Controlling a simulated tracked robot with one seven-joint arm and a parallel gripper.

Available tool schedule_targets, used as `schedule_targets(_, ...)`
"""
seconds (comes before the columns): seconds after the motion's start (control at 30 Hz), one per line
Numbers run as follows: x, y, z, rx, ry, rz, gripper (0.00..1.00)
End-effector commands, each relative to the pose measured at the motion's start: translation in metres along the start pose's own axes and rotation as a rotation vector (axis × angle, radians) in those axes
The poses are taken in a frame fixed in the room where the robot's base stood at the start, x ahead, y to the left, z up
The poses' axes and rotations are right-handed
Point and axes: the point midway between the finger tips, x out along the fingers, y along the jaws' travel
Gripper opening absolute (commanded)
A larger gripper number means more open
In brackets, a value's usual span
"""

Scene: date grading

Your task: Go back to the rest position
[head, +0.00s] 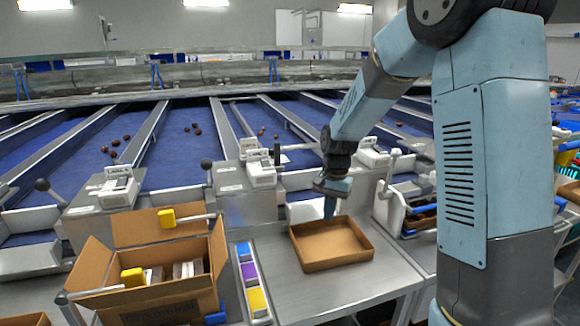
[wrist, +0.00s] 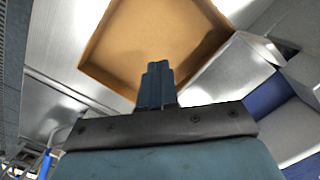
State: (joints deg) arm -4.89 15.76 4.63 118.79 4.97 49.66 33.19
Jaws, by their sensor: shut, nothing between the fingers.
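My gripper (head: 329,208) hangs down from my blue arm, just above the back rim of a shallow open cardboard tray (head: 300,262). Its fingers are together with nothing between them. In the wrist view my gripper (wrist: 158,70) shows with its fingers closed, in front of the tray (wrist: 100,62). The tray is empty and lies on the grey metal table (head: 285,298).
An open cardboard box (head: 160,302) with packs inside stands to the left. A strip of coloured blocks (head: 252,280) lies between box and tray. Behind are white weighing devices (head: 260,165) and blue conveyor lanes (head: 185,165) with scattered dates. Table right of the tray is clear.

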Motion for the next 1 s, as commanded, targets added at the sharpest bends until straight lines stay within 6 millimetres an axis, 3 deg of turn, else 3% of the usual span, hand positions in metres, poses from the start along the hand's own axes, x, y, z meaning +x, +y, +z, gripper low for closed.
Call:
schedule_targets(0.03, -0.015, 0.007, 0.006, -0.015, 0.024, -0.010, 0.00)
schedule_targets(0.2, -0.055, 0.030, 0.026, -0.078, 0.091, -0.032, 0.00)
schedule_targets(0.5, -0.111, 0.073, 0.069, -0.183, 0.212, -0.059, 0.00)
schedule_targets(1.0, -0.166, 0.146, 0.151, -0.350, 0.418, -0.076, 0.00)
